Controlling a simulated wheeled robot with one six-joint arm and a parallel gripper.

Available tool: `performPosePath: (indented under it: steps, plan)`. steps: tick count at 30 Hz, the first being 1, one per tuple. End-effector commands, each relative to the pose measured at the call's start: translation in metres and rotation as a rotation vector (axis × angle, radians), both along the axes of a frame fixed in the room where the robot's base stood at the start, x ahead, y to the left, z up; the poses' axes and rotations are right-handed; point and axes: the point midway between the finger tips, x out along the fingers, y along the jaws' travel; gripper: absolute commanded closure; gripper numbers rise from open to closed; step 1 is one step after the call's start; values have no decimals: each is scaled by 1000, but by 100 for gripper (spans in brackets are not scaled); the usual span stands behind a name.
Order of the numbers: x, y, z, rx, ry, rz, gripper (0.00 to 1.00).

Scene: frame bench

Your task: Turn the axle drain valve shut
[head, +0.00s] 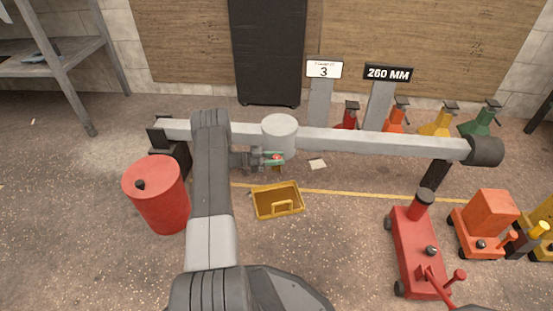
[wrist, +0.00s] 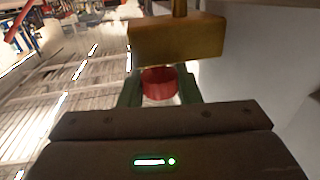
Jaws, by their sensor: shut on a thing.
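The axle (head: 365,142) is a long grey beam across the head view, with a round grey housing (head: 281,128) near its middle. My gripper (head: 275,158) is at the near side of this housing. In the wrist view my gripper's green fingers (wrist: 160,92) are shut on the red knob (wrist: 159,80) of the drain valve, one finger on each side. A brass-coloured block (wrist: 178,40) is just beyond the knob and hides part of what lies behind. How far the valve is turned cannot be told.
A yellow tray (head: 259,206) lies on the floor below the gripper. A red drum (head: 160,205) stands at left. A red jack (head: 415,240) and an orange machine (head: 487,215) stand at right. Coloured stands (head: 440,122) line up behind the axle.

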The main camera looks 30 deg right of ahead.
Motion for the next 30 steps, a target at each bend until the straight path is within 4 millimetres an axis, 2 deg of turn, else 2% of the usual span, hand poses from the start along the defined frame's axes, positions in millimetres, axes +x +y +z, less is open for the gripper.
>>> performPosePath:
  steps: [12, 27, 28, 30]
  plan:
    - [0, 0, 0, -1, 0, -162, 93]
    - [0, 0, 0, -2, 0, -178, 93]
    - [0, 0, 0, -2, 0, -178, 66]
    - [0, 0, 0, -2, 0, -178, 52]
